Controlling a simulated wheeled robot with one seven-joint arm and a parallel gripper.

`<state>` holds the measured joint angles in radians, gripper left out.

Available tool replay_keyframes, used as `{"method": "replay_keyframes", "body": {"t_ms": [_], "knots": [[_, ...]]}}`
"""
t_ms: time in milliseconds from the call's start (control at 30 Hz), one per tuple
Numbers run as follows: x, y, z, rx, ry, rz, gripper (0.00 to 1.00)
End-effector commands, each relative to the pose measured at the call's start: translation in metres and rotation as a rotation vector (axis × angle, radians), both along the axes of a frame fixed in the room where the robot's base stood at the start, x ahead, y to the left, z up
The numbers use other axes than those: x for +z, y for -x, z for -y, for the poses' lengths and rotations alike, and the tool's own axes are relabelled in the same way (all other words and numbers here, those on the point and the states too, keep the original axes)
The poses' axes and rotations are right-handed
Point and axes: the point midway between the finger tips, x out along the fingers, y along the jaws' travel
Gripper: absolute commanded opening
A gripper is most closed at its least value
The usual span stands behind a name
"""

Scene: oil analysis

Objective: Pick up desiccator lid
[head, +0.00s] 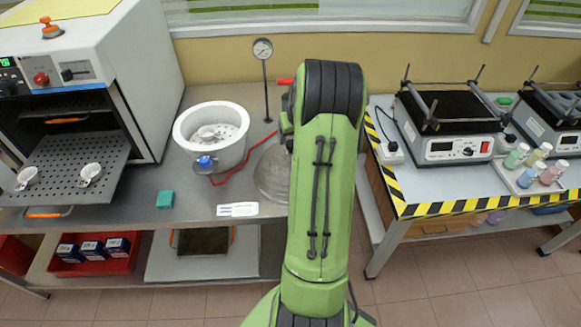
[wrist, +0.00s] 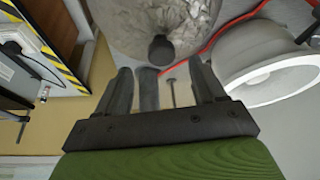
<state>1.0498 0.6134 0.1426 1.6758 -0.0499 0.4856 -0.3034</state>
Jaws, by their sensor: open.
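The desiccator lid is a grey, mottled dome (head: 268,175) on the steel bench, right of the white desiccator bowl (head: 237,155). My arm hides its right side in the head view. In the wrist view the lid (wrist: 185,22) fills the top middle, with its dark round knob (wrist: 161,50) facing my gripper. My gripper (wrist: 163,74) is open and empty, its fingers on either side below the knob in the picture. Whether the fingertips touch the knob I cannot tell. My arm hides the gripper in the head view. The bowl (wrist: 262,62) is at the right in the wrist view.
A gauge on a thin stand (head: 264,75) rises behind the lid, and a red hose (head: 235,172) runs between bowl and lid. An open oven (head: 130,110) stands left. A striped-edge table (head: 400,190) with hotplates stands right.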

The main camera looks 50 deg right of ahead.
Motion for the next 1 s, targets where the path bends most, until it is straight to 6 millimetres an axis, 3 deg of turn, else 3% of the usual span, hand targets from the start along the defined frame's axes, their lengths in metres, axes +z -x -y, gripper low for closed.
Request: {"method": "replay_keyframes", "body": {"t_ms": [300, 567, 1000], "knots": [[-0.047, -0.016, 0.008, 0.003, -0.001, 0.001, 0.69], [-0.053, -0.018, 0.010, 0.001, 0.001, 0.001, 0.69], [-0.053, -0.017, 0.010, 0.001, 0.000, -0.001, 0.05]]}}
